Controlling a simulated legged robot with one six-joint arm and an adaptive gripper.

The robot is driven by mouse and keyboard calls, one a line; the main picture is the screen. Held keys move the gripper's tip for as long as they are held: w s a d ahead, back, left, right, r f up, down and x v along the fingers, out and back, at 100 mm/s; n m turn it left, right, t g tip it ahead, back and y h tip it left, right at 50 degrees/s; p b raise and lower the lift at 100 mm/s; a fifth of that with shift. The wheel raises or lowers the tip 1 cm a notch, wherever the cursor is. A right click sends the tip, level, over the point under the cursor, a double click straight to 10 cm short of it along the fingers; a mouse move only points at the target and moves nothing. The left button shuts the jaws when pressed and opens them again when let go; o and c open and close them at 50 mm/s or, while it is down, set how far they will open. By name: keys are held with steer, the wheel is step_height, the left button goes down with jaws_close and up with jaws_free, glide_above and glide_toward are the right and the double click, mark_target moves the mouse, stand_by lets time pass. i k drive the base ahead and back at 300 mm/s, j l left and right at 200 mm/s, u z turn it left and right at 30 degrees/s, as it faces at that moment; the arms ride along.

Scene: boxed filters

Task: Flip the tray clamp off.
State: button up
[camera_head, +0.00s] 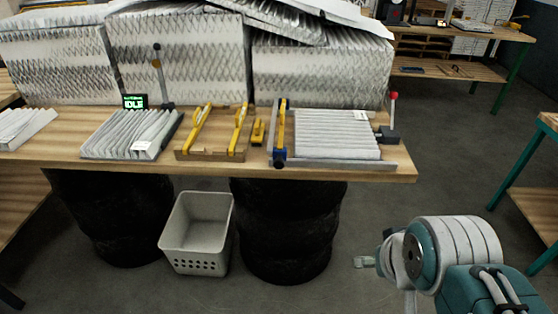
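A toggle clamp with a red-tipped upright lever (392,110) and a dark base (388,136) sits at the right end of the workbench. It is beside a tray (360,162) that holds a white pleated filter (335,133). A blue and yellow bar tool (280,135) lies along the filter's left edge. My gripper (382,270) is partly seen at the lower right, in front of the bench and well apart from the clamp. Its pale grey end parts show, but my arm hides the rest, and its opening is unclear.
A second lever (158,72) with a dark knob stands at the back left by a green IDLE display (134,101). Another pleated filter (130,135) and a wooden block with yellow tools (212,150) lie left. A bin (198,232) stands below. Floor at right is clear.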

mark_target(393, 95)
steer(key=i+l, duration=0.7)
steer(key=i, duration=0.25)
steer(key=i+l, duration=0.4)
steer(key=i+z, duration=0.05)
